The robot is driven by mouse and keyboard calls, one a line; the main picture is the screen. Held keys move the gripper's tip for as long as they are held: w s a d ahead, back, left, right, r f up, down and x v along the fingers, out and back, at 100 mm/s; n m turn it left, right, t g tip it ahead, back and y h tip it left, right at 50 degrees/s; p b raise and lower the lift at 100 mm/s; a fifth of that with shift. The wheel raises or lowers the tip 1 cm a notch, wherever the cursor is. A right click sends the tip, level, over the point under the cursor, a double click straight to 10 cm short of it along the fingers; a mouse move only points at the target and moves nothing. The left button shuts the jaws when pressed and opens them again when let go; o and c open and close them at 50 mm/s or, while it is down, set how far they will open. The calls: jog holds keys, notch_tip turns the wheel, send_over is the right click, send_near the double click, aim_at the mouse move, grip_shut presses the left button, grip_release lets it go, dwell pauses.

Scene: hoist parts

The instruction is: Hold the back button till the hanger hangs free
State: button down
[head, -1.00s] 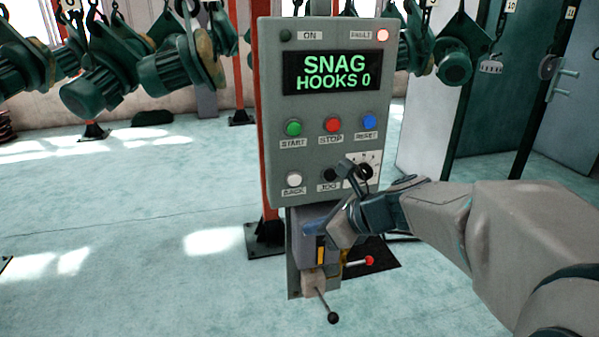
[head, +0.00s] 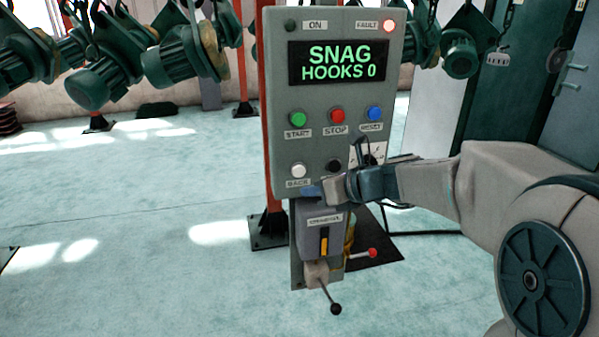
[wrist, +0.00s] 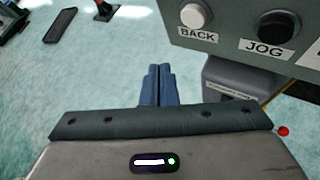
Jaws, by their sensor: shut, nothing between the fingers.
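The white BACK button (head: 298,171) is at the lower left of the grey control panel (head: 280,140). It also shows large at the top of the wrist view (wrist: 193,16), beside the black JOG button (wrist: 274,30). The panel's display (head: 338,62) reads "SNAG HOOKS 0" and the red fault lamp (head: 389,26) is lit. My gripper (head: 312,190) is shut and empty, just below the BACK label. In the wrist view its blue fingers (wrist: 158,84) are together, over floor, left of and below the button, apart from it. I cannot tell which hanger is snagged.
Green START (head: 298,118), red STOP (head: 337,116) and blue RESET (head: 375,113) buttons sit above. A box with a lever (head: 322,235) is mounted below the panel. Several motors on hangers (head: 180,58) hang behind at left.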

aim_at(299, 171)
jog(key=shift+w+a+p, duration=0.2)
jog(key=shift+w+a, duration=0.05)
jog(key=shift+w, duration=0.55)
jog(key=shift+w+a+p, duration=0.15)
jog(key=shift+w+a, duration=0.1)
jog(key=shift+w, duration=0.55)
jog(key=shift+w+a+p, duration=0.2)
jog(key=shift+w+a, duration=0.05)
jog(key=shift+w, duration=0.55)
jog(key=shift+w, duration=0.1)
jog(key=shift+w, duration=0.35)
